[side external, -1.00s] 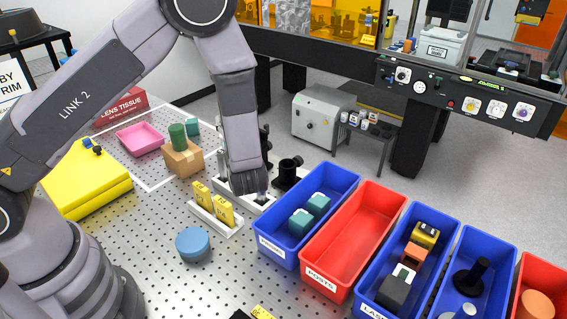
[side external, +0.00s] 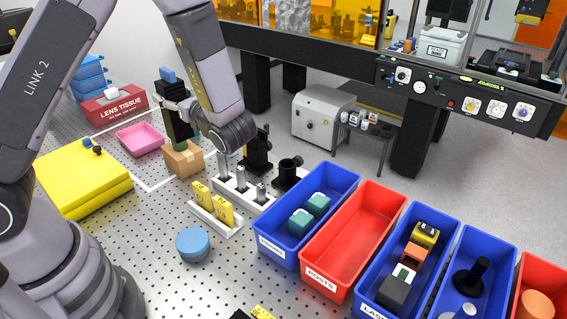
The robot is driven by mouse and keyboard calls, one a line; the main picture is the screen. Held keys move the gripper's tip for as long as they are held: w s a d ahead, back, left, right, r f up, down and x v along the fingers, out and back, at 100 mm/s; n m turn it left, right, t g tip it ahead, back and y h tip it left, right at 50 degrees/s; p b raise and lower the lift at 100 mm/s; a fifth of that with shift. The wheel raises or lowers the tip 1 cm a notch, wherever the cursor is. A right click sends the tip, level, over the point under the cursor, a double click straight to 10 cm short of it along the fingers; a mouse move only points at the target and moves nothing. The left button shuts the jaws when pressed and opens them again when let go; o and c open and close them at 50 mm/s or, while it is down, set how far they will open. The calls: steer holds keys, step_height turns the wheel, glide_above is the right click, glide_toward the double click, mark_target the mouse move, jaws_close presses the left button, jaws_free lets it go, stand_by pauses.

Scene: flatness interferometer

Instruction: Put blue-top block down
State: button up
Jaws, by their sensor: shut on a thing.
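The blue-top block (side external: 168,75) shows as a small blue piece at the upper end of my dark gripper (side external: 173,95). My gripper is shut on it and holds it above the work surface, over the area of the cardboard box (side external: 184,160). The block's lower part cannot be told apart from the dark gripper. Whether anything touches the box top is unclear at this size.
A pink tray (side external: 140,139) and a red lens tissue box (side external: 113,108) lie left of the cardboard box. A white holder with metal posts (side external: 243,190) stands right. A yellow case (side external: 85,185) and a blue disc (side external: 193,244) are nearer. The breadboard between them is mostly free.

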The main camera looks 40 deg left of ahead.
steer(key=s+d+f+n+g+h, duration=0.1)
steer(key=s+n+g+h, duration=0.3)
steer(key=s+n+g, duration=0.35)
steer(key=s+d+f+n+g+h, duration=0.1)
steer(key=s+d+n+g+h, duration=0.2)
steer(key=s+g, duration=0.65)
steer(key=s+d+r+n+g+h, duration=0.15)
steer(key=s+d+n+h, duration=0.35)
steer(key=d+n+h, duration=0.8)
steer(key=w+d+r+n+t+h, duration=0.2)
steer(key=w+d+n+t+h, duration=0.2)
steer(key=w+n+t+h, duration=0.4)
steer(key=w+d+r+n+t+h, duration=0.1)
steer(key=w+d+n+t+h, duration=0.2)
steer(key=w+n+t+h, duration=0.45)
step_height(320, 180, down, 26)
steer(key=m+t, duration=0.1)
steer(key=shift+w+m, duration=0.15)
steer(key=shift+m, duration=0.25)
steer(key=shift+h, duration=0.25)
